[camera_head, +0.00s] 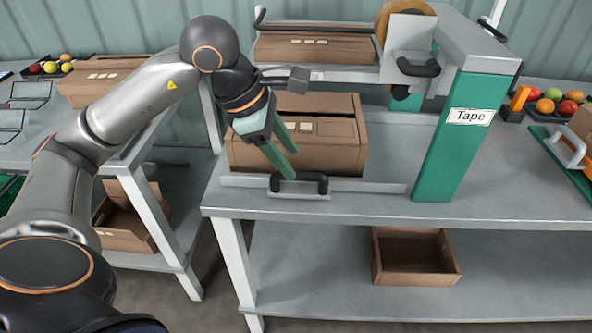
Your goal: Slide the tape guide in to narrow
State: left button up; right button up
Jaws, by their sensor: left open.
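The tape machine's green column (447,135) with its "Tape" label stands on the grey table (500,185). A low grey guide rail (375,187) with a black handle (299,183) lies along the front of a closed cardboard box (340,150). My left gripper (290,163) is open, its green fingers pointing down just above and behind the handle. I cannot tell whether a fingertip touches the handle. The gripper hides part of the box's front. My right gripper is not in view.
A tape roll (392,20) and a black lever (418,67) sit on the upper arm above the box. An empty carton (415,262) lies on the lower shelf. The table front right of the rail is clear.

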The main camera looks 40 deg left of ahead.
aim_at(300, 173)
pick_arm(q)
jog(key=x, duration=0.4)
jog(key=shift+c, duration=0.4)
grip_shut()
dwell(1.0)
